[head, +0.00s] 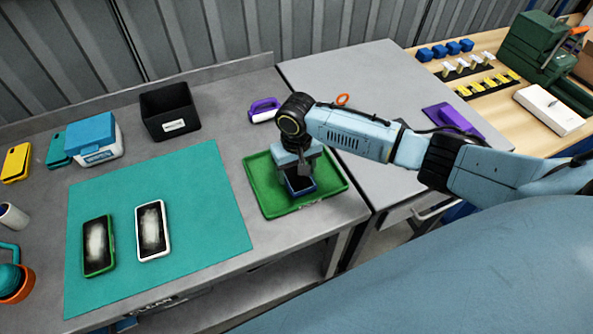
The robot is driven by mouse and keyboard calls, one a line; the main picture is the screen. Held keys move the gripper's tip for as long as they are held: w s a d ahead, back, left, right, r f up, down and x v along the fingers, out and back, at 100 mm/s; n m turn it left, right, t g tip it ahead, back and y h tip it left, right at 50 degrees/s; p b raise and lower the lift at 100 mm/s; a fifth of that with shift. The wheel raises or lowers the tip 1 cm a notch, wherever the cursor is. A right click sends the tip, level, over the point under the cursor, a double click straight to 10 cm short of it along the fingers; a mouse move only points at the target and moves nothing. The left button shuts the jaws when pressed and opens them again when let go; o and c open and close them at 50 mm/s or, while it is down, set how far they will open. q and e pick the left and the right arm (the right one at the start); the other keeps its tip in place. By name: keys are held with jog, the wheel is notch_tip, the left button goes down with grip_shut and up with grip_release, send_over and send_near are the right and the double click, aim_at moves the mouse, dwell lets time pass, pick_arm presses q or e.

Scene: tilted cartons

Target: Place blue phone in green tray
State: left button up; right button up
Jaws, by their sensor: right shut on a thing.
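The green tray (258,186) lies on the grey bench near its right end. My right gripper (297,174) points down over the tray and is shut on the blue phone (300,185). The phone shows a dark screen and a blue rim, inside the tray's outline. The gripper hides part of the phone. I cannot tell whether the phone touches the tray's floor. My left gripper is not in view.
A green-framed phone (98,246) and a white-framed phone (152,231) lie on the teal mat (195,190). A black bin (169,111), a blue-lidded box (93,138) and a purple-handled item (264,110) stand behind. A purple item (453,119) lies to the right.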

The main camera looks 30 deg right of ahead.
aim_at(296, 174)
jog(key=shift+f, duration=0.25)
jog(key=o, duration=1.1)
jog(key=shift+f, duration=0.15)
notch_tip(296, 174, up, 12)
jog(key=p, duration=0.1)
